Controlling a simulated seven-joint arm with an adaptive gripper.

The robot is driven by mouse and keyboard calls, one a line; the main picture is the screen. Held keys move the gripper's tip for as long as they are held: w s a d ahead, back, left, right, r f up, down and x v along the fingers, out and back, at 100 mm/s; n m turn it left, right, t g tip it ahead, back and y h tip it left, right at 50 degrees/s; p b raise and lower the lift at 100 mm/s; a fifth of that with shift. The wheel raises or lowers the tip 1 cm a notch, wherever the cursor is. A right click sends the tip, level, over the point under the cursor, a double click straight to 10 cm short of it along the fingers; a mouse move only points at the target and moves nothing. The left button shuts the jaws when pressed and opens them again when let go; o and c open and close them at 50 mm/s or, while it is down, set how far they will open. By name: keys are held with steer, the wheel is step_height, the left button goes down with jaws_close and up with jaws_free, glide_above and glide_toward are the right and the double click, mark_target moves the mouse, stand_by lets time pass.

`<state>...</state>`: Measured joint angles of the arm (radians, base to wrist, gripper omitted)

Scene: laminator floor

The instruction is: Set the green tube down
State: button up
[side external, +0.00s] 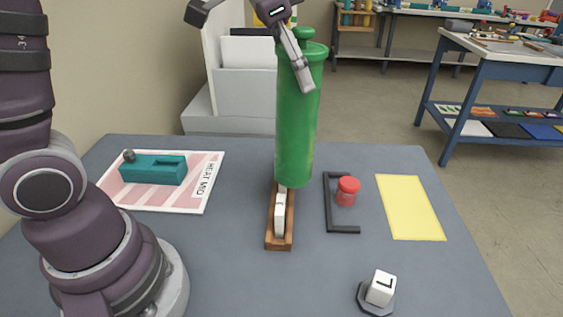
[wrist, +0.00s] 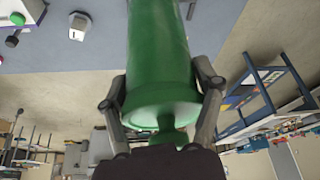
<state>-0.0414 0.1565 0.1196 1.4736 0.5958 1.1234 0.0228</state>
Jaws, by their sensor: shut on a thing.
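The green tube (side external: 296,120) is upright in the side view, with a flared rim and a knob at its top. It hangs over the middle of the table, and its lower end overlaps the far part of a wooden tray (side external: 271,242) in the picture. I cannot tell whether it touches the tray. My gripper (side external: 305,78) is shut on the tube near its top. In the wrist view the tube (wrist: 158,50) fills the middle, with my gripper's fingers (wrist: 163,95) on both sides of it.
A white piece (side external: 280,222) lies in the tray. Left is a teal block (side external: 153,169) on a pink-and-white card (side external: 196,197). Right are a black bracket (side external: 329,205), a red-capped jar (side external: 347,191) and a yellow sheet (side external: 410,208). A white cube (side external: 381,288) sits on a grey base at front right.

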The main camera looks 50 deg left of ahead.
steer(key=a, duration=0.1)
steer(key=a+n, duration=0.1)
steer(key=a, duration=0.1)
steer(key=shift+w+n+y, duration=0.25)
steer(key=shift+n+y, duration=0.05)
steer(key=shift+n, duration=0.1)
steer(key=s+a+f+n+y, duration=0.1)
steer(key=s+a+f+n, duration=0.1)
steer(key=s+a+n, duration=0.3)
steer(key=s+a+f+n+y, duration=0.1)
steer(key=s+a+f, duration=0.1)
steer(key=s+a, duration=0.35)
steer(key=w+a+f, duration=0.2)
steer(key=w, duration=0.4)
steer(key=w+a+f, duration=0.2)
steer(key=w+a, duration=0.1)
steer(key=w, duration=0.4)
steer(key=shift+f+t, duration=0.4)
steer(key=shift+f, duration=0.15)
steer(key=o, duration=1.2)
steer(key=shift+o, duration=0.2)
